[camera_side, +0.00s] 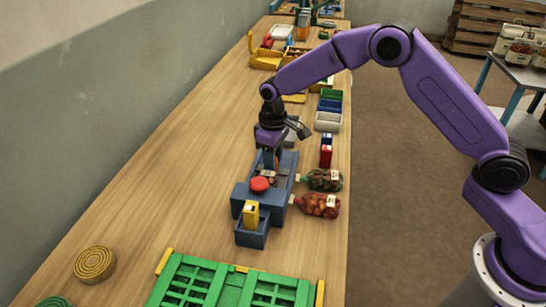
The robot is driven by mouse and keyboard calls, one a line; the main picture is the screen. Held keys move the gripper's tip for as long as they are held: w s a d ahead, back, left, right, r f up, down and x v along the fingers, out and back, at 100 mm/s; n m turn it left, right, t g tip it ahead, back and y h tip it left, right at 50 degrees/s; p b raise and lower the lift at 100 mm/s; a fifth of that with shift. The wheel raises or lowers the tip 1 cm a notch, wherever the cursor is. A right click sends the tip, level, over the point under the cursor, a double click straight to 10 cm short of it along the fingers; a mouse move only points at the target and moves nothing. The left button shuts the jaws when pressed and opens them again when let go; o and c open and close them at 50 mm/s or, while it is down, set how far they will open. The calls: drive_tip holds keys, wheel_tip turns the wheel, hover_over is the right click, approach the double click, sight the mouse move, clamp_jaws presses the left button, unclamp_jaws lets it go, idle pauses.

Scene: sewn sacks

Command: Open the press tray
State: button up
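A blue-grey press (241,193) with a round red button (260,184) stands on the wooden table. At its near end is a blue-grey tray-like box (249,239), with a yellow block (251,213) upright at it. I cannot tell how far any tray is drawn out. My gripper (269,172) points down over the press, just behind the red button. Its fingertips are small and partly hidden, so I cannot tell whether they are open or touch anything.
A green slatted crate (231,288) is in front. Red boxes (326,155) and bins (328,121) stand behind. The table's left side is mostly clear.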

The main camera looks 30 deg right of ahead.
clamp_jaws()
drive_tip(key=shift+w+d, duration=2.2)
drive_tip(key=shift+w, duration=0.05)
unclamp_jaws()
wheel_tip(320, 180, up, 18)
drive_tip(key=shift+f, duration=0.25)
drive_tip(key=shift+s, duration=0.1)
